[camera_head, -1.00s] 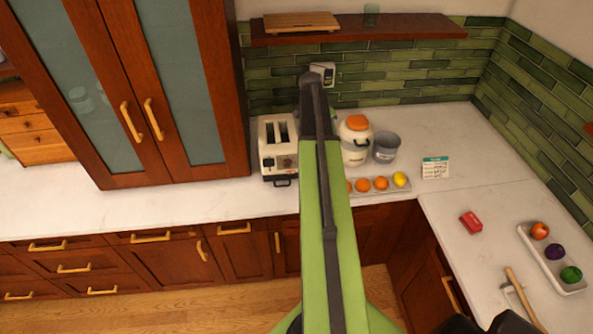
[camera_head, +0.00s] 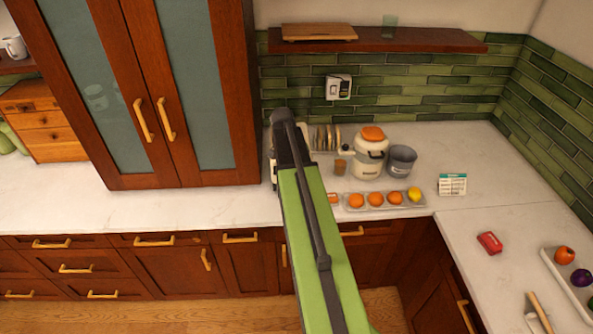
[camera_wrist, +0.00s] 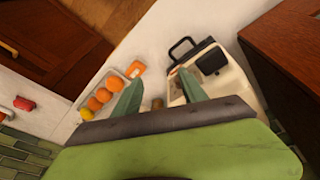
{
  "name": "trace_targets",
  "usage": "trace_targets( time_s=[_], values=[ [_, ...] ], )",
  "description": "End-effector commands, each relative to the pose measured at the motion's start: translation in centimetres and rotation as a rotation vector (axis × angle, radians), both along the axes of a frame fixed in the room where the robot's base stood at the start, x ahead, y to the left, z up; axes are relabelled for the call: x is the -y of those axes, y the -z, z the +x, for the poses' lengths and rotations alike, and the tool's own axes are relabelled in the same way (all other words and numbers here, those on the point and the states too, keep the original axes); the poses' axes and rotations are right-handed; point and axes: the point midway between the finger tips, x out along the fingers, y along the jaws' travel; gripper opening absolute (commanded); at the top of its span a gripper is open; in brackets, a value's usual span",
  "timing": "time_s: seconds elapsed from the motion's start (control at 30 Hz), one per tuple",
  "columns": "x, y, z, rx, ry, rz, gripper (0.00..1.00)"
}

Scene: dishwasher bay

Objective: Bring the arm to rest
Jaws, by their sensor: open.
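The gripper's fingers are not visible in the head view.
The fruit tray (camera_head: 372,208) holds oranges and a lemon. Behind it stand a cream jar (camera_head: 369,160), a grey pot (camera_head: 402,160) and a brown cup (camera_head: 340,167). A card (camera_head: 452,184) and red block (camera_head: 489,243) lie right. A tall cabinet (camera_head: 190,90) stands left.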

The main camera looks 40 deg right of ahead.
Motion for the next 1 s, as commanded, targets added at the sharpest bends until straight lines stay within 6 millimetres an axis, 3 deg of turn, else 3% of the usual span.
trace_targets(
  time_s=[0.5, 0.57, 0.67, 0.77, 0.8, 0.9, 1.0],
  values=[
    [-0.1, 0.0, 0.0, -0.001, -0.002, 0.001, 0.5],
    [-0.8, 0.7, 0.5, -0.001, -0.015, 0.001, 0.5],
    [-4.5, 3.3, 2.8, 0.0, -0.077, 0.001, 0.5],
    [-11.7, 7.1, 4.9, 0.002, -0.184, 0.007, 0.5],
    [-15.0, 8.6, 5.2, 0.002, -0.232, 0.017, 0.5],
    [-23.2, 12.0, 4.8, -0.014, -0.383, 0.05, 0.5],
    [-30.9, 15.0, 2.8, -0.045, -0.581, 0.091, 0.5]
  ],
)
